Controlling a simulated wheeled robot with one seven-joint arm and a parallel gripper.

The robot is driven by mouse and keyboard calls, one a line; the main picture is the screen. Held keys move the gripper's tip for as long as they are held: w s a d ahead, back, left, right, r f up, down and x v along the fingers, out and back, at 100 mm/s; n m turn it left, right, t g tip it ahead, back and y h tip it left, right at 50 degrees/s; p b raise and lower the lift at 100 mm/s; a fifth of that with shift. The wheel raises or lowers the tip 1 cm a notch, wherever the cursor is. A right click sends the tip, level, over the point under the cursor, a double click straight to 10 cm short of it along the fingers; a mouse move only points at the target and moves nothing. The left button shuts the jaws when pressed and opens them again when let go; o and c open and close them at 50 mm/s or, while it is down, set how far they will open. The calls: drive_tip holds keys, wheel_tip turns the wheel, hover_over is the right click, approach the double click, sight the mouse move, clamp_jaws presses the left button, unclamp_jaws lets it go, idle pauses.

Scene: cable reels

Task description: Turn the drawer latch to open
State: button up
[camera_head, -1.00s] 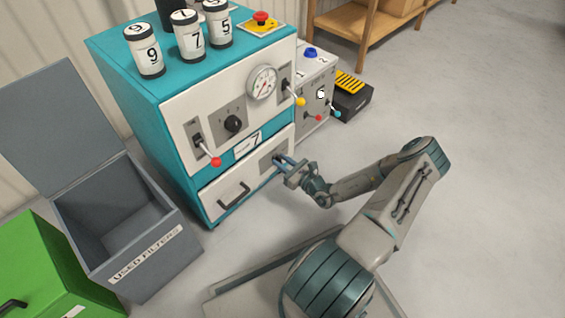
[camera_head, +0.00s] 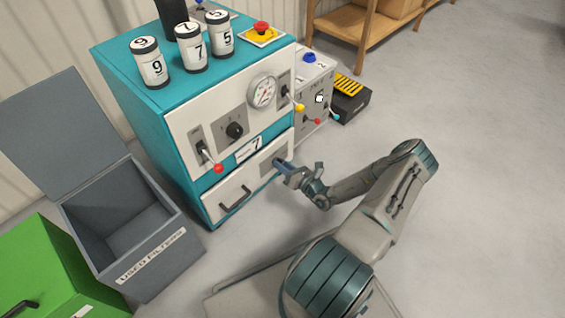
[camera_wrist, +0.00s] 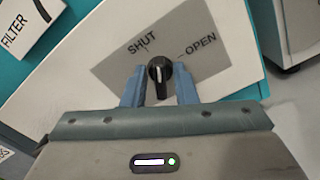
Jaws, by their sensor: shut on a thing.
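The drawer latch (camera_wrist: 158,76) is a black round knob with a white mark, on a grey plate marked SHUT at upper left and OPEN at right. In the wrist view the mark points roughly straight up, between the two words. My gripper (camera_wrist: 159,88) has its blue fingers closed on either side of the knob, gripping it. In the head view my gripper (camera_head: 279,163) is at the right end of the drawer front and hides the knob. The drawer (camera_head: 232,192), a white front with a black handle (camera_head: 235,196), looks closed.
The teal cabinet (camera_head: 130,90) carries several numbered canisters, a gauge and a red-tipped lever (camera_head: 218,168) above the drawer. A grey open bin (camera_head: 185,245) and a green box (camera_head: 50,265) stand at left. The floor at right is clear.

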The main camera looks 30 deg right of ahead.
drive_tip(key=m, duration=0.4)
drive_tip(key=m+p, duration=0.1)
drive_tip(key=m, duration=0.7)
drive_tip(key=shift+f, duration=0.25)
idle(0.4)
drive_tip(key=o, duration=0.7)
drive_tip(key=shift+c, duration=0.2)
